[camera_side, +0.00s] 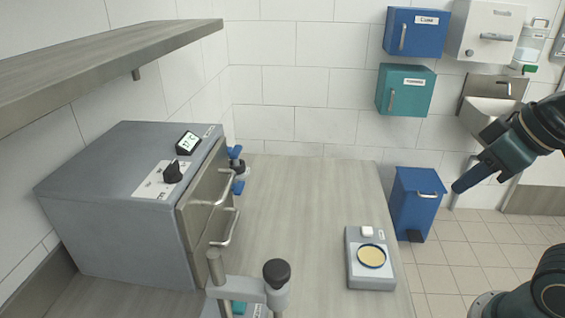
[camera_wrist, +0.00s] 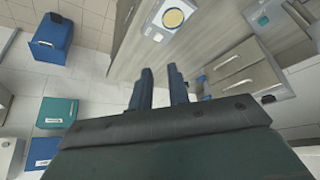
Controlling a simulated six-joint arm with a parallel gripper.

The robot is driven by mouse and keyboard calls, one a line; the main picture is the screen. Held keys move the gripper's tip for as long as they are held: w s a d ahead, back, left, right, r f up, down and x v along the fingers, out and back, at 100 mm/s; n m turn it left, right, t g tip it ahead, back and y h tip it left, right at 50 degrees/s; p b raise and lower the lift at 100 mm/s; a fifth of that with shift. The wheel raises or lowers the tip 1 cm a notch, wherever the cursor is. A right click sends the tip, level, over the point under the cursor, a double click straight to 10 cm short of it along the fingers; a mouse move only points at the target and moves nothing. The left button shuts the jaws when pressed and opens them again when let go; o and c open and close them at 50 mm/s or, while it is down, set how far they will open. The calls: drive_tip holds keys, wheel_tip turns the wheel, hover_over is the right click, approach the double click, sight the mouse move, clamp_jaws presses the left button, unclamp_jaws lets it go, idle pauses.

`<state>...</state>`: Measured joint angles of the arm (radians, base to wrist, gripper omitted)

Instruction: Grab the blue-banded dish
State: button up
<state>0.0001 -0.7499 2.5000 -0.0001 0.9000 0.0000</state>
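The blue-banded dish (camera_side: 371,256) is round with a pale yellow inside and a dark blue rim. It lies on a small grey stand (camera_side: 357,282) near the right edge of the bench. The dish also shows at the top of the wrist view (camera_wrist: 173,18). My gripper (camera_side: 458,187) is in the air to the right of the bench, above floor level and well apart from the dish. In the wrist view its two blue fingers (camera_wrist: 159,72) are apart with nothing between them.
A grey oven-like box (camera_side: 125,190) with handles stands on the left of the bench (camera_side: 290,215). A post with a dark knob (camera_side: 276,272) rises at the front. A shelf (camera_side: 100,60) overhangs the left. A blue bin (camera_side: 414,205) stands behind the bench's right edge. The bench middle is clear.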

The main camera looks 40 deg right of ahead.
drive_tip(key=o, duration=1.3)
drive_tip(key=m+g, duration=0.6)
drive_tip(key=m, duration=1.4)
hover_over(373, 254)
wheel_tip(373, 254, down, 9)
drive_tip(key=shift+f, duration=0.1)
wheel_tip(373, 254, down, 8)
drive_tip(key=shift+f, duration=0.15)
